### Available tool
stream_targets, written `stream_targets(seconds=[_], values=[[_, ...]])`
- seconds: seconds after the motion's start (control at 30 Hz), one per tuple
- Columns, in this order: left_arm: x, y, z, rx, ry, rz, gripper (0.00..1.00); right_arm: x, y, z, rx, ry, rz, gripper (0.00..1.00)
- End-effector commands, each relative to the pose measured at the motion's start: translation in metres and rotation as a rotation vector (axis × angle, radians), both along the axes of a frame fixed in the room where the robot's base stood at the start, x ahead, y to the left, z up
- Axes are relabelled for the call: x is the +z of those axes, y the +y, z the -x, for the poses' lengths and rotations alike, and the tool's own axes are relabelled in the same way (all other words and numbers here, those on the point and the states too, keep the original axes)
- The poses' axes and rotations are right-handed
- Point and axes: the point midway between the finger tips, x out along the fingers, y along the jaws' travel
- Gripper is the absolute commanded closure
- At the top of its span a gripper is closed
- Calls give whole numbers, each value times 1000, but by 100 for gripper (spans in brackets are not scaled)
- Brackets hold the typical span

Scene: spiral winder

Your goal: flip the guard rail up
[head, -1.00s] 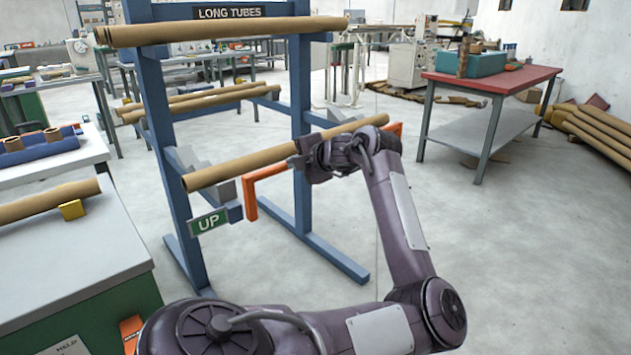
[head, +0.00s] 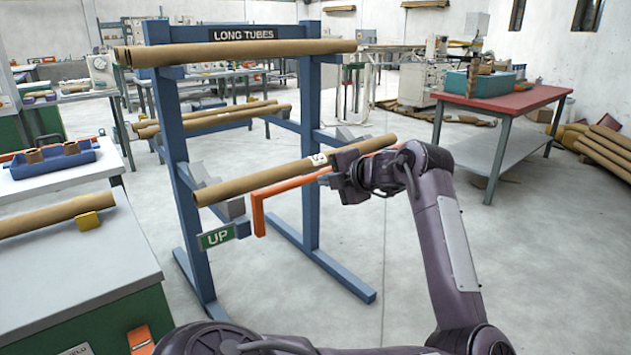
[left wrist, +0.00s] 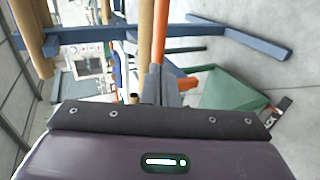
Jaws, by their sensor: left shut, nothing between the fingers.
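The orange guard rail (head: 290,184) runs along the front of the tilted lower tube (head: 260,176) on the blue rack. Its left end bends down (head: 259,215) beside the green UP sign (head: 215,237). My left gripper (head: 333,178) is shut and empty at the rail's middle, where it hides part of the rail. I cannot tell whether it touches the rail. In the left wrist view the orange rail (left wrist: 168,50) and the brown tube (left wrist: 146,40) run side by side just beyond the fingertips (left wrist: 158,88). My right gripper is out of view.
The blue rack (head: 311,130) carries more tubes on top (head: 240,52) and behind. A grey-topped bench (head: 95,262) stands at the lower left. A red-topped table (head: 515,102) stands at the back right.

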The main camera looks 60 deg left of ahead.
Motion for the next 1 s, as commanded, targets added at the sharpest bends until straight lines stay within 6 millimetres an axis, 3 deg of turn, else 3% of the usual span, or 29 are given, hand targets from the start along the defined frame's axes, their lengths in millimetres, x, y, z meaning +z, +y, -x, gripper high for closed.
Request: stream_targets(seconds=[0.1, 0.3, 1.0], values=[[7, -17, -5, -3, -3, 0, 100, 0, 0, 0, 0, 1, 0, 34], [13, -29, -7, -1, -2, 1, 100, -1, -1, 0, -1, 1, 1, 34], [13, -28, -9, -16, 10, -17, 100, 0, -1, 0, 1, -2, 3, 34]])
